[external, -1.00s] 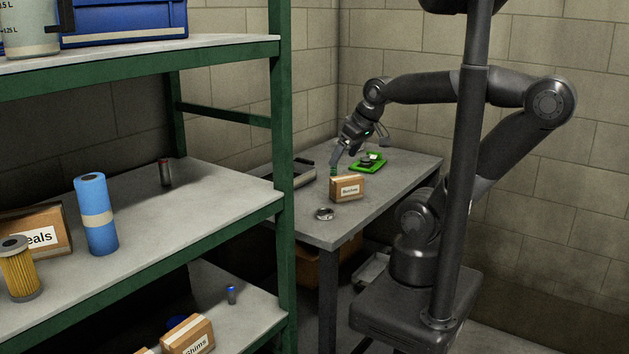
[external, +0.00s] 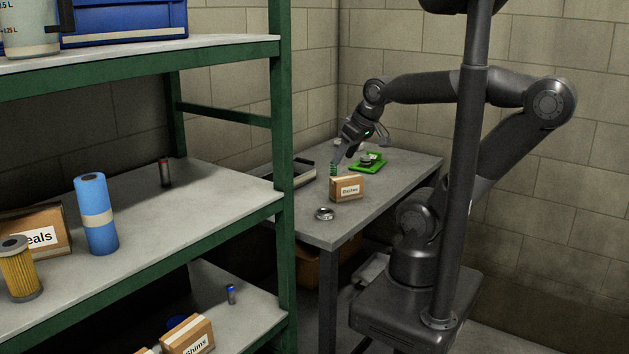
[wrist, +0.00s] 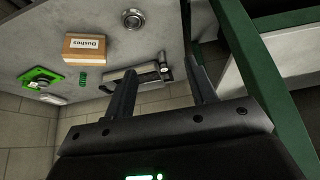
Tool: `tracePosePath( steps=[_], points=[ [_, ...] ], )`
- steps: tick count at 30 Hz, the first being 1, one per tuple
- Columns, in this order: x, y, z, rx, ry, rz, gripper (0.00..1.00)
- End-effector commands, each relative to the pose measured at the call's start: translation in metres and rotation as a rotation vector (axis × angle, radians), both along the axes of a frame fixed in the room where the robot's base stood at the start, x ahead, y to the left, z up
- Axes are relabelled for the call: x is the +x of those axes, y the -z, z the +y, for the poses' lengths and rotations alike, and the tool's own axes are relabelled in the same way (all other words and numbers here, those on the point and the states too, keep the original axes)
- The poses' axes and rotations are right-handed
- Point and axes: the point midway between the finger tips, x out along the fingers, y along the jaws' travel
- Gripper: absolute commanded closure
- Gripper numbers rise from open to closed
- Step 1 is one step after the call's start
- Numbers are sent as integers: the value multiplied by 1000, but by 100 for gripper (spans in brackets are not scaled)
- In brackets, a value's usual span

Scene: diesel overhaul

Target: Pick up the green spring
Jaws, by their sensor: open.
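The green spring (external: 333,169) stands on the grey workbench, just behind the cardboard box. In the wrist view the spring (wrist: 82,77) lies left of my fingers, between the box and the green item. My gripper (external: 339,160) is over the bench close to the spring in the external view. In the wrist view my gripper (wrist: 161,72) has its two fingers spread wide with nothing held between them. The spring is outside the gap between the fingers.
A labelled cardboard box (external: 347,188) and a metal ring (external: 324,213) are toward the bench's front. A green tray-like item (external: 368,162) is right of the spring. A dark-handled grey object (external: 295,176) is at left. Green-framed shelving (external: 283,250) stands beside the bench.

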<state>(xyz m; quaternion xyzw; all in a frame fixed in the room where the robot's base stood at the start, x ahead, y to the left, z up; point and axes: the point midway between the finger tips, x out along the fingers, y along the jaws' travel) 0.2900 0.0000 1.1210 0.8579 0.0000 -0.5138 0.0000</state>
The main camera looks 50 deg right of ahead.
Motion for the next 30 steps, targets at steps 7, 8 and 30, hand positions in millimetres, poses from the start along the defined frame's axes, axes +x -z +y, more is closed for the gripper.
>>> tracePosePath(
  steps=[7,8,30],
  points=[
    [22,-10,-10,86,129,37,49],
    [28,-13,-14,109,167,47,49],
    [207,-7,-186,596,1411,270,49]
  ],
)
